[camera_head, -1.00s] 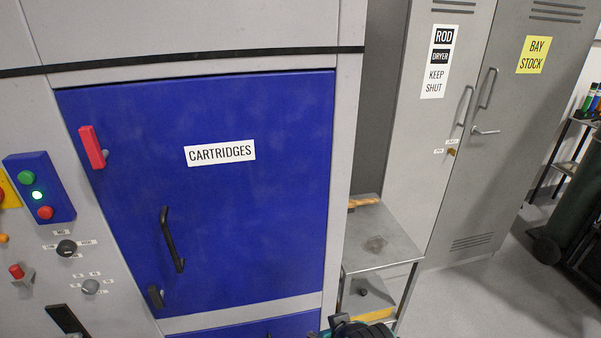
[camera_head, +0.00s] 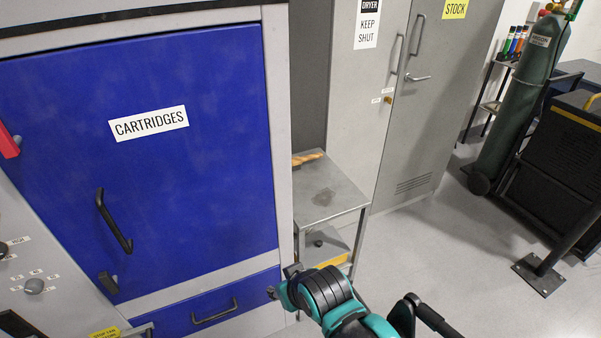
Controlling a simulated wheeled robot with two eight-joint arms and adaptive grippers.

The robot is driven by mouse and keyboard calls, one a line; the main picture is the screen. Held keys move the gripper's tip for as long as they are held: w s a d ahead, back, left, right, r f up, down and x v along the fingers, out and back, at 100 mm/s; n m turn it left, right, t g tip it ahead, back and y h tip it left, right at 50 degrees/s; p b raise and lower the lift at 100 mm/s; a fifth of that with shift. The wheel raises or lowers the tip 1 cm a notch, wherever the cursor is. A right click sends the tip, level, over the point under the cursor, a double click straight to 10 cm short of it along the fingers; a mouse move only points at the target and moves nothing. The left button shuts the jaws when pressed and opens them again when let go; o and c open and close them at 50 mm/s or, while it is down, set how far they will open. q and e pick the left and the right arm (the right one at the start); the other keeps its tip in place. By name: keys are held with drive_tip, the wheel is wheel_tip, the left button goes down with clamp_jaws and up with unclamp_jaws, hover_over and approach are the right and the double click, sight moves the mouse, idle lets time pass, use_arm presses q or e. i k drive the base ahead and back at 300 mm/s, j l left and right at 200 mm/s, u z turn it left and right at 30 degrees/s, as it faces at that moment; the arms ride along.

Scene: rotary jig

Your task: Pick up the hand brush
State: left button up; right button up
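A tan wooden piece (camera_head: 308,158), which looks like the hand brush, lies at the back left of the top of a small metal stand. Part of it is hidden behind the cabinet's edge, and I cannot make out any bristles. A teal and black arm of mine comes in at the bottom, in front of and below the stand, well apart from the wooden piece. I cannot make out gripper fingers on it or whether they hold anything. My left gripper is not in view.
The metal stand (camera_head: 335,200) has a lower shelf. A blue cartridges cabinet (camera_head: 150,210) stands close on its left, a grey locker (camera_head: 420,130) behind it. A green gas cylinder (camera_head: 515,110) and a dark machine (camera_head: 560,160) are at right. The floor (camera_head: 440,240) between is clear.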

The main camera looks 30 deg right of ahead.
sight(297, 162)
drive_tip(key=i+l+u, duration=0.1)
drive_tip(key=l+u, duration=0.2)
drive_tip(key=l, duration=0.4)
drive_tip(key=l+u, duration=0.25)
drive_tip(key=l, duration=0.45)
drive_tip(key=i+l+u, duration=0.2)
drive_tip(key=l, duration=0.25)
drive_tip(key=l+u, duration=0.2)
drive_tip(key=l, duration=0.3)
drive_tip(key=i+l+u, duration=0.1)
drive_tip(key=l+u, duration=0.15)
drive_tip(key=l, duration=0.25)
